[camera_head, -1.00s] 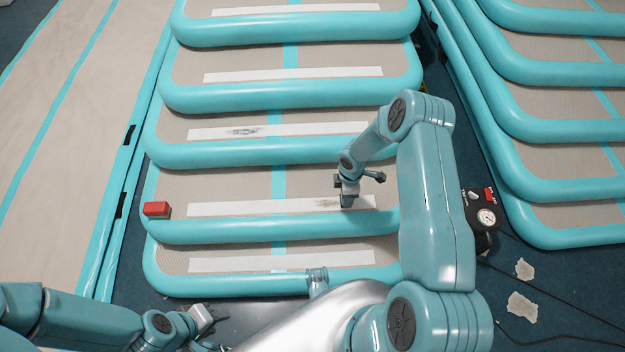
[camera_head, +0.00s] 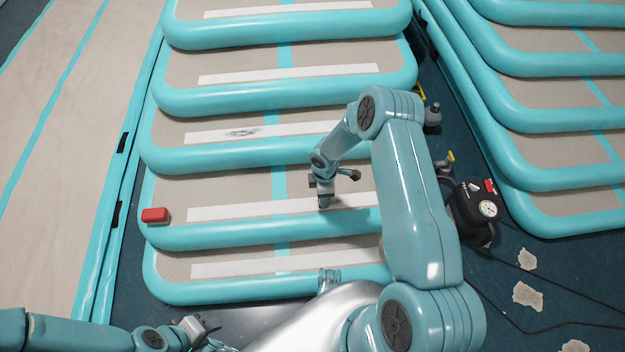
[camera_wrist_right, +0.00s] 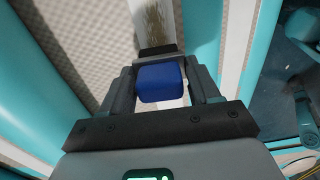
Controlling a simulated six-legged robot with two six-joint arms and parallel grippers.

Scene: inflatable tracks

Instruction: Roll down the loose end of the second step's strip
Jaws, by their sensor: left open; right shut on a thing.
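In the right wrist view a brown scuff marks the strip (camera_wrist_right: 235,40) side of the scene, on a white band ahead of the jaws (camera_wrist_right: 158,22). My right gripper (camera_head: 323,200) is low over the strip, right of its middle. It is shut on a blue-handled tool (camera_wrist_right: 161,83) with a dark front part (camera_wrist_right: 157,52); contact with the strip is unclear. My left gripper (camera_head: 208,332) is open and empty at the bottom. I cannot make out a raised strip end.
A red block (camera_head: 155,215) lies at the second step's left end. The third step's strip (camera_head: 290,129) has a dark smudge. A black pump with a gauge (camera_head: 474,212) stands on the floor to the right, with cables and pale scraps (camera_head: 527,294) near it.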

